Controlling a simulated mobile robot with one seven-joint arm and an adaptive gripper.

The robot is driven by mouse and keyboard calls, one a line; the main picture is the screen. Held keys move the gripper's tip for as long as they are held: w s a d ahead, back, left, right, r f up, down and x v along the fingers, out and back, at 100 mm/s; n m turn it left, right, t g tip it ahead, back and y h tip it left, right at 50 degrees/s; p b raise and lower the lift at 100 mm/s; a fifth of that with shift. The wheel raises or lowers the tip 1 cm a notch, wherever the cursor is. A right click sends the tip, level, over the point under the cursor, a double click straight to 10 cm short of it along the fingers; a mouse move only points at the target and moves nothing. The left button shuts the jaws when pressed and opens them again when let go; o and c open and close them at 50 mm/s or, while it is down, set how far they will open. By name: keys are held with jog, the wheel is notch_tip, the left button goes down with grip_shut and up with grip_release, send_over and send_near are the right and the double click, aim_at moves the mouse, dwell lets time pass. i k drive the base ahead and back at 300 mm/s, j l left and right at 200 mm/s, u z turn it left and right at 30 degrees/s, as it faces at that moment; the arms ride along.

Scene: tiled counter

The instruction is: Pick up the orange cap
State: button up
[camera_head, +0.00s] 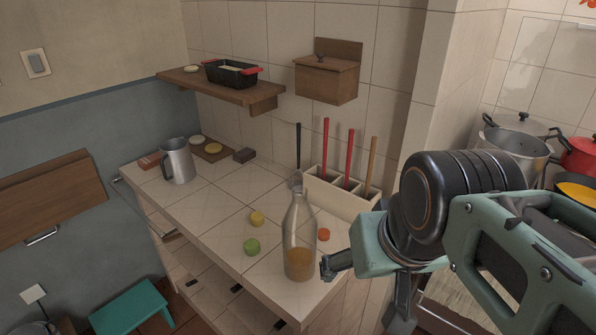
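The orange cap (324,234) is a small orange disc lying on the tiled counter (225,205), just right of a clear glass bottle (299,235) with some amber liquid in its bottom. My gripper (328,267) comes in from the right; its dark fingertips show below the cap in the picture, close to the bottle's lower right side. I see no contact between my gripper and the cap. The fingers are seen side-on and small, so their opening is unclear.
A white divided holder (340,196) with long-handled tools stands behind the cap. A metal pitcher (177,161) stands at the far left. The counter's middle is mostly clear.

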aim_at(323, 233)
jog(key=i+l+u, duration=0.25)
jog(key=l+u, duration=0.2)
jog(key=l, duration=0.15)
jog(key=i+l+u, duration=0.25)
jog(key=k+l+u, duration=0.15)
jog(key=l+u, duration=0.15)
jog(key=i+l, duration=0.1)
jog(key=z, duration=0.05)
